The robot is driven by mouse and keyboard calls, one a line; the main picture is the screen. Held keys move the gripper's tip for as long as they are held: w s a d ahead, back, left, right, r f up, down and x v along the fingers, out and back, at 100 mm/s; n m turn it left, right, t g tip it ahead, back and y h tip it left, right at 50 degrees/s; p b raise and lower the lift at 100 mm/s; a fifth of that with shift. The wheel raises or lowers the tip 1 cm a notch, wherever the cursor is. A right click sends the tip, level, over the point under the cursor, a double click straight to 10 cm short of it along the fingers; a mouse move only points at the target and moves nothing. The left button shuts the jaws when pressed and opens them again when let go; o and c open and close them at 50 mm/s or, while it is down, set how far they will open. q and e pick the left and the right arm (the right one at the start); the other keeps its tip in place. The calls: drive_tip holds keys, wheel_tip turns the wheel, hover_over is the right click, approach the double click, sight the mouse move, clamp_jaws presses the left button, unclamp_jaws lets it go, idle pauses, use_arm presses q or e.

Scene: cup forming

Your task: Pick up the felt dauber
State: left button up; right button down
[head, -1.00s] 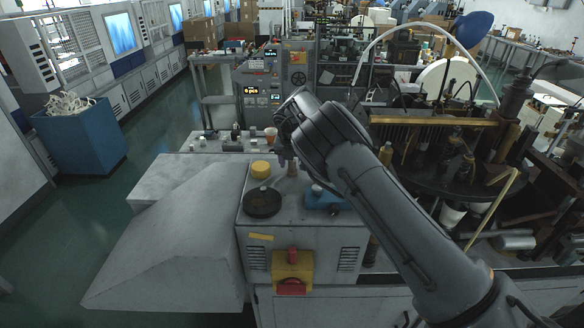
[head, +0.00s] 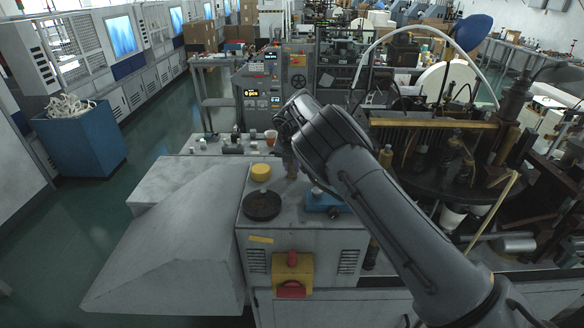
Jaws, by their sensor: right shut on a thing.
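My right arm reaches in from the lower right, and its gripper (head: 289,166) is over the grey machine cabinet's top. The gripper is small and partly hidden by my own wrist. It is shut on a small brownish piece, which looks like the felt dauber (head: 291,175), held upright just above or at the cabinet top; I cannot tell whether it touches. My left gripper is not in view.
A black round dish (head: 262,205) and a yellow round tub (head: 261,172) are left of the gripper. A blue block (head: 322,202) is to its right. An orange cup (head: 271,137) stands behind. A rotary machine (head: 440,180) crowds the right side.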

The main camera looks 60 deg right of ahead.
drive_tip(key=shift+r, duration=0.6)
wheel_tip(320, 180, up, 3)
drive_tip(key=shift+f+b, duration=0.2)
drive_tip(key=shift+b, duration=0.15)
drive_tip(key=s+d+r+b, duration=0.2)
drive_tip(key=s+r, duration=0.5)
drive_tip(key=s, duration=0.4)
drive_tip(key=shift+s+d, duration=0.2)
drive_tip(key=shift+d, duration=0.1)
drive_tip(key=c, duration=1.5)
unclamp_jaws()
drive_tip(key=c, duration=0.3)
drive_tip(key=shift+c, duration=0.2)
